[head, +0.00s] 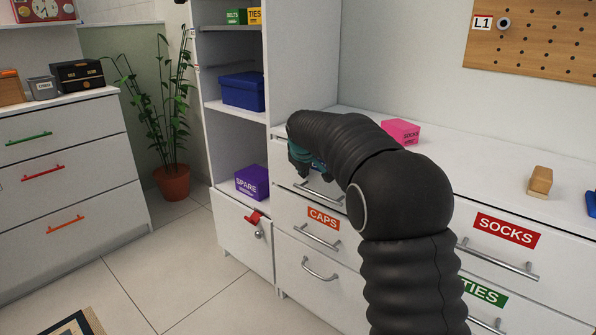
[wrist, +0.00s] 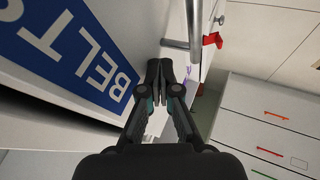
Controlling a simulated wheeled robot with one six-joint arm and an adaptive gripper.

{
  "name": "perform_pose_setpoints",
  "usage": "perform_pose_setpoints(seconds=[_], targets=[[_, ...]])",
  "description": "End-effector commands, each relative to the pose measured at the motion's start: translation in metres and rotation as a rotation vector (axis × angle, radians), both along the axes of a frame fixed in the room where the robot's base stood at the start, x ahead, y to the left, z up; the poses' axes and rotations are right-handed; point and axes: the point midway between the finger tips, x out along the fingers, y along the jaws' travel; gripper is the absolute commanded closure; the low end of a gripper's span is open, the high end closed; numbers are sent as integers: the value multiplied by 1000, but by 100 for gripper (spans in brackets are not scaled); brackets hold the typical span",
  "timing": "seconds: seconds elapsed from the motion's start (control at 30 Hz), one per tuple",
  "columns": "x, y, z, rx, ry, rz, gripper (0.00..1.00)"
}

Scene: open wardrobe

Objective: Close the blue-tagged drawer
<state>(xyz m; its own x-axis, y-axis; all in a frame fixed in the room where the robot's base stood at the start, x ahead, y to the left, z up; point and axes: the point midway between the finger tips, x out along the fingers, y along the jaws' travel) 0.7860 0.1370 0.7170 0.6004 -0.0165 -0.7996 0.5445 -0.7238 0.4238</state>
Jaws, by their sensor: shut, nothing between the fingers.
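The blue tag (wrist: 75,50), lettered BELTS, fills the left of the wrist view on a white drawer front (wrist: 140,22). A metal bar handle (wrist: 194,25) stands out from that front. In the head view the blue-tagged drawer is the top left one of the white dresser; its handle (head: 318,193) shows, and my arm hides most of its front. How far it stands out is hard to tell. My gripper (wrist: 160,78) is shut and empty, close beside the drawer front below the handle in the wrist view. In the head view my gripper (head: 300,160) is partly hidden by my wrist.
Drawers tagged CAPS (head: 323,218), SOCKS (head: 507,231) and TIES (head: 484,292) surround it. A pink box (head: 400,131) and a wooden brush (head: 540,181) sit on the dresser top. A shelf unit with a purple box (head: 251,183) and red latch (head: 254,217) stands left.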

Motion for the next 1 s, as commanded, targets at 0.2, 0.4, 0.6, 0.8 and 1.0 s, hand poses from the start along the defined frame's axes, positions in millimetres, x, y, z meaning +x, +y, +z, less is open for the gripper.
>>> perform_pose_setpoints(seconds=[0.2,0.4,0.6,0.8,1.0], targets=[[2,-6,0,-2,-3,-6,100],[1,-6,0,-2,-3,-8,100],[-12,9,-1,-2,-3,-6,100],[-35,19,23,0,-6,-11,100],[-59,21,55,1,-6,-8,100]])
